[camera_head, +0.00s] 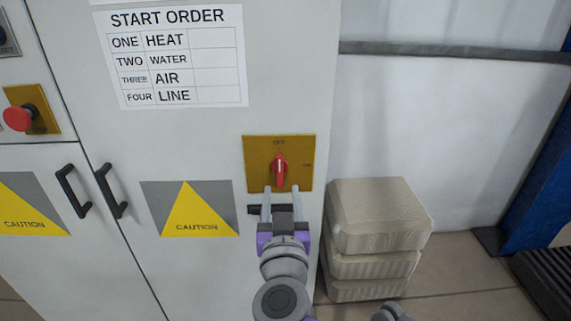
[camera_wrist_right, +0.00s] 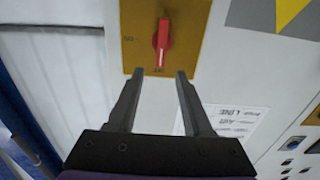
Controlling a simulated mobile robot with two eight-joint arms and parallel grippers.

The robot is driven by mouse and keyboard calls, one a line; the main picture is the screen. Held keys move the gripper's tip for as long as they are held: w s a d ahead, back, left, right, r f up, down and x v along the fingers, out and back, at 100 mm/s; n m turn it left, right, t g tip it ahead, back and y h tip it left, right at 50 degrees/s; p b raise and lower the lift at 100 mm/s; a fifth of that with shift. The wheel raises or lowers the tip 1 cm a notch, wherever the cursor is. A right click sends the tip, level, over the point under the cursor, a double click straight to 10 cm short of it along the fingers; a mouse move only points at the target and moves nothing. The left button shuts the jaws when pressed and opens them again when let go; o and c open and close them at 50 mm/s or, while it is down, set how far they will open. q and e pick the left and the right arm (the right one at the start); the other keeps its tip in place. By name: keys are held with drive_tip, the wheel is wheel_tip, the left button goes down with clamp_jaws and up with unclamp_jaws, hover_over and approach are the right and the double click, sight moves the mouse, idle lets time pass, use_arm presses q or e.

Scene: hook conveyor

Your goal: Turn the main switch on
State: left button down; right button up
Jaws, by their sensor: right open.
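The main switch is a red rotary handle (camera_head: 279,168) on a yellow plate (camera_head: 256,172) on the grey cabinet door. Its handle stands upright in the head view, in line with the OFF mark at the top; the ON mark is at the plate's right edge. My right gripper (camera_head: 281,190) is open and empty, with its fingertips just below the handle, one to each side. The right wrist view shows the scene upside down, with the red handle (camera_wrist_right: 162,42) beyond and between the two fingertips (camera_wrist_right: 159,73). My left gripper is not in view.
A start order sheet (camera_head: 177,55) and a caution sign (camera_head: 190,209) are on the cabinet. Black door handles (camera_head: 110,190) and a red emergency button (camera_head: 18,118) are at the left. Stacked beige blocks (camera_head: 378,215) stand on the floor right of the cabinet.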

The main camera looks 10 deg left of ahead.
sight(280, 166)
drive_tip(key=x, duration=0.9)
drive_tip(key=shift+w+a+p, duration=0.2)
drive_tip(key=shift+w+p, duration=0.1)
drive_tip(key=shift+w, duration=0.05)
clamp_jaws()
